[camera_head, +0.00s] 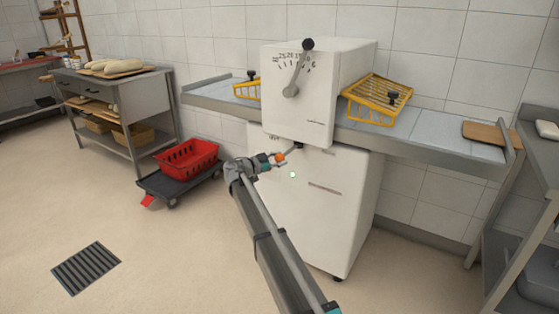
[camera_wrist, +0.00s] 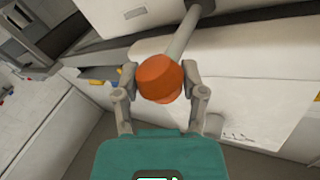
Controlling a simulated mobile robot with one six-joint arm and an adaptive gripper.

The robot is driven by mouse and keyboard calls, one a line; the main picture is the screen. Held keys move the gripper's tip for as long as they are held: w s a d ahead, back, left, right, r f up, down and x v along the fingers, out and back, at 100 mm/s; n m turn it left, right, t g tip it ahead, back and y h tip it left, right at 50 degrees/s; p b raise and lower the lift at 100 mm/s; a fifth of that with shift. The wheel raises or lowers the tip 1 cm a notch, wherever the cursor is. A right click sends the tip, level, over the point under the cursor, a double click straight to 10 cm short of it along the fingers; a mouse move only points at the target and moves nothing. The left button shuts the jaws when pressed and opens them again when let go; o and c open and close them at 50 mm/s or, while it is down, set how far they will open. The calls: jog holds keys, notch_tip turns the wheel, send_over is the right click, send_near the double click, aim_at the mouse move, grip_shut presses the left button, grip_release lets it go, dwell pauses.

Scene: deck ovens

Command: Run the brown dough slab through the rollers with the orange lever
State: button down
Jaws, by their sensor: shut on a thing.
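The white dough roller machine (camera_head: 315,92) stands against the tiled wall with a flat bed on each side. An orange lever knob (camera_head: 279,157) sticks out on a grey rod from its front, below the upper housing. My gripper (camera_head: 275,159) is at this knob. In the wrist view the gripper (camera_wrist: 163,80) has a finger on each side of the orange knob (camera_wrist: 158,78) and is shut on it. The brown dough slab (camera_head: 486,132) lies flat at the right end of the right bed (camera_head: 420,137). The rollers are hidden.
Yellow wire guards (camera_head: 376,99) sit at both sides of the housing. A black-knobbed lever (camera_head: 299,68) is on the machine's dial face. A red crate (camera_head: 187,158) on a dark trolley stands left. A metal table (camera_head: 526,170) is at right. The front floor is clear.

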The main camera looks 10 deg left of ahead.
jog(key=shift+s, duration=0.2)
jog(key=shift+c, duration=1.9)
grip_release()
jog(key=shift+o, duration=1.1)
jog(key=v, duration=1.2)
jog(key=shift+w, duration=0.1)
